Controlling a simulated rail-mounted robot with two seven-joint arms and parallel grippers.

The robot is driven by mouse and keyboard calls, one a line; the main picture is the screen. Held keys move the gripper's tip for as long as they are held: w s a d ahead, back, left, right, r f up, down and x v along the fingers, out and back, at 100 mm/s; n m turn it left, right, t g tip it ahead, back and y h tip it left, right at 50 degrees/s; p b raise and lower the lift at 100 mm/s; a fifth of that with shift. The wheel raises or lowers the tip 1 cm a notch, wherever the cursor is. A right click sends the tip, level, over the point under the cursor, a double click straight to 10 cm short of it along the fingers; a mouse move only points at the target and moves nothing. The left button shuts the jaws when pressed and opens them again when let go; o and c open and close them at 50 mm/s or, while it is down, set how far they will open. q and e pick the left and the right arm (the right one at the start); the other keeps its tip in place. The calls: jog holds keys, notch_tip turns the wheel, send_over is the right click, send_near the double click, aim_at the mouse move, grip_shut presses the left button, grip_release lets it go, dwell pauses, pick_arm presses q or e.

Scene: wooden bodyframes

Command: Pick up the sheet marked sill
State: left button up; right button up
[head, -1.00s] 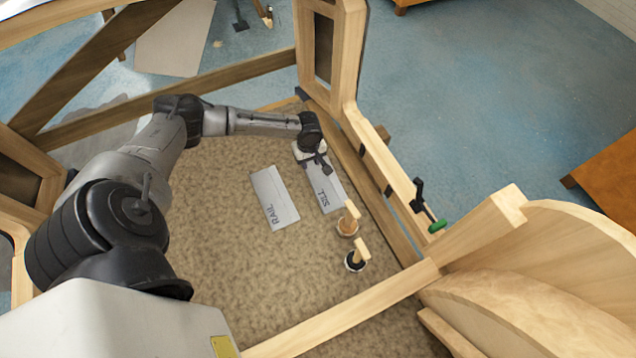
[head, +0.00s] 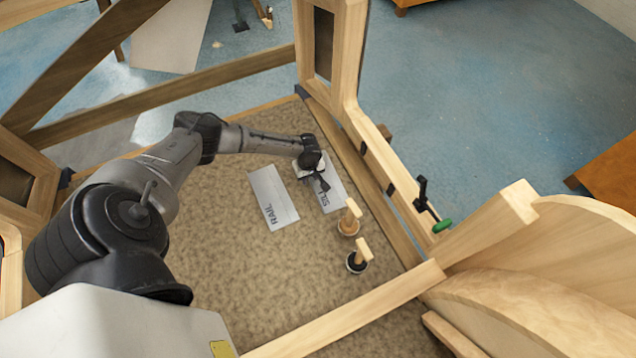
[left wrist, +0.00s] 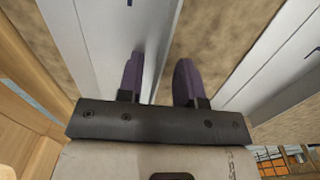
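The sheet marked SILL (head: 333,196) lies on the brown carpet-like floor panel. The sheet marked RAIL (head: 272,198) lies to its left. My left gripper (head: 322,182) is over the SILL sheet and hides part of it. In the left wrist view its two dark fingers (left wrist: 158,82) are apart, with nothing clearly gripped. There, one pale sheet (left wrist: 85,50), apparently SILL, has its right edge running between the fingers. Another pale sheet (left wrist: 275,65) is at the right. I cannot tell whether the fingers touch the sheet. My right gripper is not in view.
Two small pots with wooden-handled tools, one brown (head: 347,227) and one dark (head: 356,264), stand just in front of the SILL sheet. Wooden frame beams (head: 372,195) border the floor panel. A green-handled clamp (head: 441,226) sits on the right beam.

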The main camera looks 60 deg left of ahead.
pick_arm(q)
jog(key=shift+f, duration=0.2)
jog(key=shift+c, duration=0.2)
grip_shut()
